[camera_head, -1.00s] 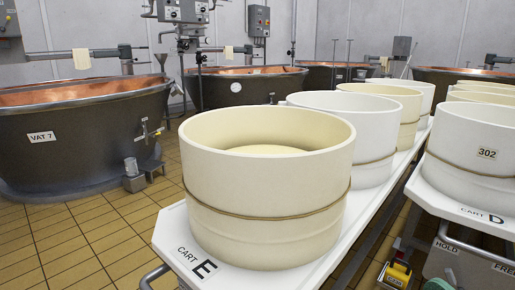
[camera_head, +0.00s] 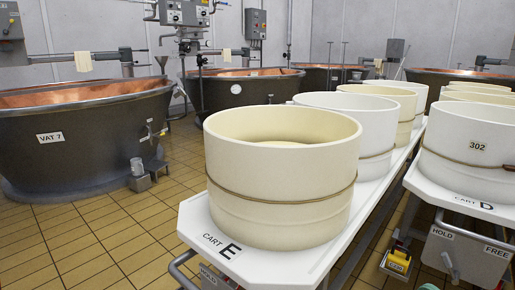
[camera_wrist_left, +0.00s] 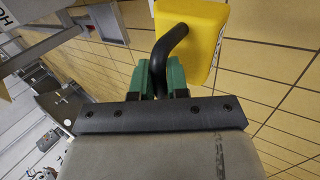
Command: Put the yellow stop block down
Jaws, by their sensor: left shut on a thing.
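In the left wrist view my left gripper (camera_wrist_left: 158,82) has green fingers shut on the bent black handle of the yellow stop block (camera_wrist_left: 190,28). The block is at the top of that view over tan floor tiles. I cannot tell whether it touches the floor. The held block does not clearly show in the head view. A green sliver at the bottom edge of the head view looks like a tip of my right gripper (camera_head: 428,287); its jaws are hidden.
Cart E (camera_head: 190,228) carries a large cream mould (camera_head: 275,205). Cart D (camera_head: 440,190) stands right, with another yellow block (camera_head: 397,262) low beside its HOLD plate (camera_head: 442,234). Vat 7 (camera_head: 80,150) is at left. Tiled floor (camera_head: 95,235) lies open between vat and cart E.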

